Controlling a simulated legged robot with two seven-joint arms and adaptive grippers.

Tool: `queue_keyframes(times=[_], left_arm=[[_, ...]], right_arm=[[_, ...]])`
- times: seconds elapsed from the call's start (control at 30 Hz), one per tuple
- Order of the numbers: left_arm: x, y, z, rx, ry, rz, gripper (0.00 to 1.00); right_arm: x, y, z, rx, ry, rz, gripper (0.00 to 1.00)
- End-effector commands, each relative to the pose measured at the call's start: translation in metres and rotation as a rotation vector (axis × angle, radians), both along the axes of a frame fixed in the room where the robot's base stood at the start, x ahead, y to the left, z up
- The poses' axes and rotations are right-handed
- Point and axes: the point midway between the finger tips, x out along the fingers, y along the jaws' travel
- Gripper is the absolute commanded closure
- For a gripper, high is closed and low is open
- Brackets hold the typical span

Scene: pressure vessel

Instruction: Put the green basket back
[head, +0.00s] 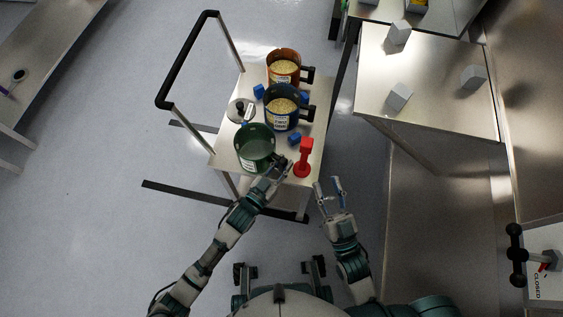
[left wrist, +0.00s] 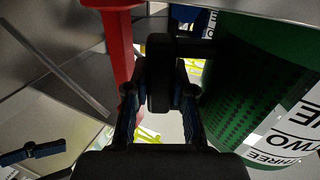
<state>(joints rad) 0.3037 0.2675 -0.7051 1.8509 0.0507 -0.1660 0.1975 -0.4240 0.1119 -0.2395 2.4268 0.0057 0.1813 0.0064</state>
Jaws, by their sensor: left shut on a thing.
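The green basket (head: 255,149) is at the front left of the cart top, beside the blue basket (head: 282,121). No yellow contents show inside it. In the left wrist view the green basket (left wrist: 255,100) fills the right side, with a white label on its wall. My left gripper (head: 277,168) is at the basket's near right side. In the left wrist view its fingers (left wrist: 160,100) are shut on the basket's black handle (left wrist: 160,70). I cannot tell whether the basket rests on the cart or hangs just above. My right gripper (head: 330,190) is open and empty, right of the cart.
The cart (head: 228,150) also carries an orange basket (head: 284,72), a red stand-like object (head: 304,158), small blue blocks (head: 294,139) and a metal lid-like item (head: 239,108). A metal table (head: 430,80) with grey blocks (head: 399,95) stands right. The floor at left is clear.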

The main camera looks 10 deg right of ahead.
Motion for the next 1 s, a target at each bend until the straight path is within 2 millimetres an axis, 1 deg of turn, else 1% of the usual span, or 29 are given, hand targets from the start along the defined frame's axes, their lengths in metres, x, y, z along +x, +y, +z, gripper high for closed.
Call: queue_keyframes(times=[0.07,0.17,0.2,0.27,0.3,0.6,0.67,0.77,1.0], left_arm=[[0.000,0.001,0.002,-0.002,-0.004,0.000,1.00],[0.001,0.003,-0.001,-0.003,-0.004,0.001,1.00],[0.000,0.004,-0.002,-0.003,-0.001,0.001,0.69],[0.000,0.005,-0.002,-0.005,-0.001,0.001,0.54],[0.001,0.006,-0.002,-0.005,-0.001,0.001,0.51],[0.001,0.003,0.001,-0.003,-0.002,0.001,0.51],[-0.003,0.006,0.001,-0.001,-0.001,0.001,0.51],[-0.014,0.015,0.002,0.001,-0.002,0.002,0.51],[-0.056,0.053,0.003,-0.001,-0.001,0.001,0.51]], right_arm=[[0.000,0.001,0.000,-0.002,0.000,0.000,0.60],[0.000,0.003,0.001,-0.003,-0.006,-0.001,0.60],[0.001,0.003,0.001,-0.002,-0.007,-0.001,0.60],[0.001,0.003,0.000,-0.003,-0.005,-0.001,0.60],[0.001,0.003,0.000,-0.003,-0.005,-0.001,0.60],[0.002,0.003,0.001,-0.001,-0.002,-0.001,0.60],[0.002,0.004,0.001,-0.005,0.007,-0.001,0.60],[0.004,0.002,-0.006,-0.027,0.071,0.001,0.60],[0.009,0.001,-0.031,-0.087,0.259,-0.001,0.60]])
